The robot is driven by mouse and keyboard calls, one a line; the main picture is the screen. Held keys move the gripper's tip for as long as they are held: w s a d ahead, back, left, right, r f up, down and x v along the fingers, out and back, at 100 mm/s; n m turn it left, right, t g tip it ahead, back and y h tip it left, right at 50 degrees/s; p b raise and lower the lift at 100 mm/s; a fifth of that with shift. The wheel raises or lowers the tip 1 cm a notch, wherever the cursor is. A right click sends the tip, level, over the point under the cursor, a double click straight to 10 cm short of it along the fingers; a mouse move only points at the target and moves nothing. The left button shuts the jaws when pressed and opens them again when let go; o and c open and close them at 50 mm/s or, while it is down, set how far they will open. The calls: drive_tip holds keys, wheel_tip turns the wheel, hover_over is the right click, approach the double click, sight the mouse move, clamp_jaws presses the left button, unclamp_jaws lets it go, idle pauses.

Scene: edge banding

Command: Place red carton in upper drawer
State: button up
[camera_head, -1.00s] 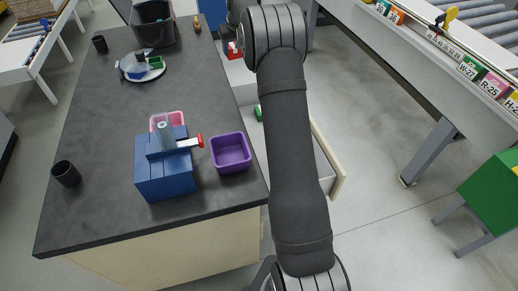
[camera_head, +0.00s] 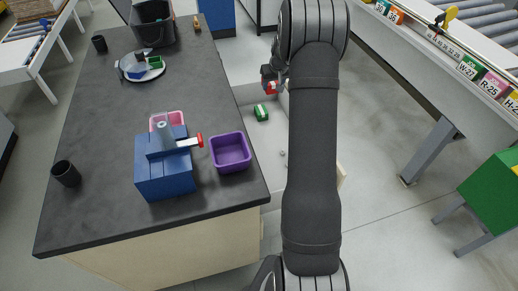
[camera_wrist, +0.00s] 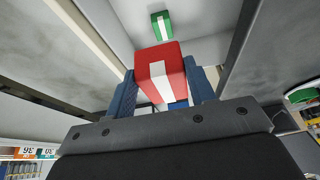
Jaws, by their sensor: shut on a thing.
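The red carton (camera_head: 271,88) has a white stripe. It also shows in the wrist view (camera_wrist: 158,66), held between the two blue fingers of my gripper (camera_head: 272,76). My gripper is shut on it, at the far part of the open drawer in the head view. The drawer (camera_head: 269,148) has a pale interior and sticks out from the right side of the dark-topped bench. A green carton (camera_head: 261,113) with a white stripe lies in the drawer; it also shows ahead of the red carton in the wrist view (camera_wrist: 161,26). My arm hides part of the drawer's right side.
On the bench (camera_head: 105,150) stand a blue block-shaped fixture (camera_head: 165,177), a purple bin (camera_head: 230,152), a pink bin (camera_head: 176,118), a black cup (camera_head: 66,174) and a dark bucket (camera_head: 153,22). A conveyor with labelled bins (camera_head: 470,68) runs along the right. Drawer space nearer than the green carton looks mostly clear.

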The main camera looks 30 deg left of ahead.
hover_over(269, 135)
drive_tip(key=s+d, duration=0.1)
drive_tip(key=d, duration=0.1)
drive_tip(key=f, duration=2.6)
drive_tip(key=shift+s+a, duration=0.15)
drive_tip(key=shift+a, duration=0.1)
drive_tip(key=o, duration=0.5)
drive_tip(key=shift+f, duration=0.15)
drive_tip(key=o, duration=0.5)
drive_tip(key=v, duration=1.2)
drive_tip(key=shift+r, duration=0.2)
drive_tip(key=x, duration=1.2)
drive_tip(key=shift+f, duration=0.2)
drive_tip(key=shift+r, duration=0.2)
